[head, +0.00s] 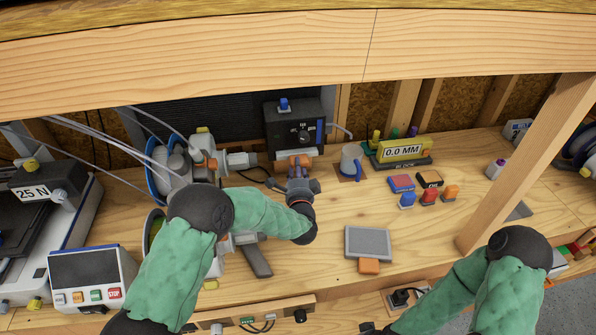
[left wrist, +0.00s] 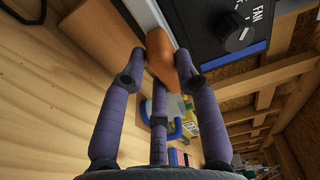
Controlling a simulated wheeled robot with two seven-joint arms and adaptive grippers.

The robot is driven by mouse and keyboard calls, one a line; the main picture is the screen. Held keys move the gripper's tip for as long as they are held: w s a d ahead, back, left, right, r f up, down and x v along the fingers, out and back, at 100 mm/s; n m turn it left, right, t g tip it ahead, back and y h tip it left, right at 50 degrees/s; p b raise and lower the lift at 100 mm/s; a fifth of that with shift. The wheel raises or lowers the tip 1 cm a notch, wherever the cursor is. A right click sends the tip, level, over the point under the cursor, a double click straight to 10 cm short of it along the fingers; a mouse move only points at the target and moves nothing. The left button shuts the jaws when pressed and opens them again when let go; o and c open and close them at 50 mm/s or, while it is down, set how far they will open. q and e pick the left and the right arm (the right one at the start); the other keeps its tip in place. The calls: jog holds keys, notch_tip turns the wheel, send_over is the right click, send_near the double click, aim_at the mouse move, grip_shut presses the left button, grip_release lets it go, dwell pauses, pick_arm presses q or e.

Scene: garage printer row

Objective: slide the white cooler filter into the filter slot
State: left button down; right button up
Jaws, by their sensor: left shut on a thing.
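The black cooler box (head: 294,122) with a FAN knob stands at the back of the bench; its front also shows in the left wrist view (left wrist: 205,30). A white strip (head: 297,153) shows along its lower front edge; I take it for the white filter's edge, but cannot tell how deep it sits in the slot. My left gripper (head: 299,178) is in front of it, shut on an orange tab (head: 301,162). The tab also shows between the fingers in the left wrist view (left wrist: 160,58). The right gripper (head: 371,328) is partly cut off at the bottom edge.
A grey panel with an orange tab (head: 368,243) lies on the bench. A blue-white mug (head: 351,161) stands right of the cooler box, near a yellow gauge (head: 403,149). Spools and white fittings crowd the left. A wooden post (head: 520,165) rises at right.

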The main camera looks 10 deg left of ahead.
pick_arm(q)
jog(key=shift+x, duration=1.15)
jog(key=shift+s+a, duration=0.1)
jog(key=shift+a, duration=0.05)
jog(key=c, duration=0.8)
grip_release()
jog(key=shift+c, duration=0.2)
jog(key=shift+o, duration=0.3)
jog(key=o, duration=0.6)
jog(key=v, duration=1.2)
